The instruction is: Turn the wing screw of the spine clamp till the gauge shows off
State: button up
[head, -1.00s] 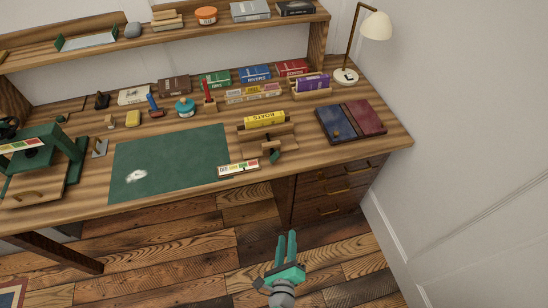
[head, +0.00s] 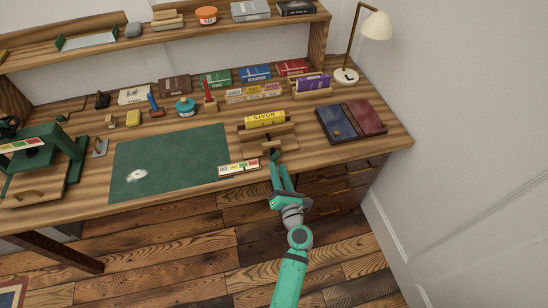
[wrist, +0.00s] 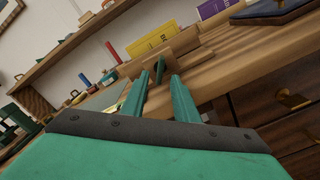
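The spine clamp (head: 283,142) is a wooden block clamp at the desk's front edge, holding a yellow book (head: 265,119) marked BOATS. Its dark green wing screw (head: 275,155) faces the front; it also shows in the wrist view (wrist: 160,68). A gauge strip (head: 238,168) with coloured zones lies just left of it at the desk edge; its reading is too small to tell. My gripper (head: 278,166) is open and empty, just in front of the wing screw. In the wrist view the screw appears between the two fingertips, and contact cannot be told.
A green mat (head: 170,165) lies left of the clamp. Blue and red books (head: 350,121) lie to the right. A green press (head: 45,160) stands at far left. Drawers (head: 335,190) are below the desk edge, beside my arm. The floor in front is clear.

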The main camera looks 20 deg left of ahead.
aim_at(274, 158)
jog(key=shift+x, duration=3.15)
grip_shut()
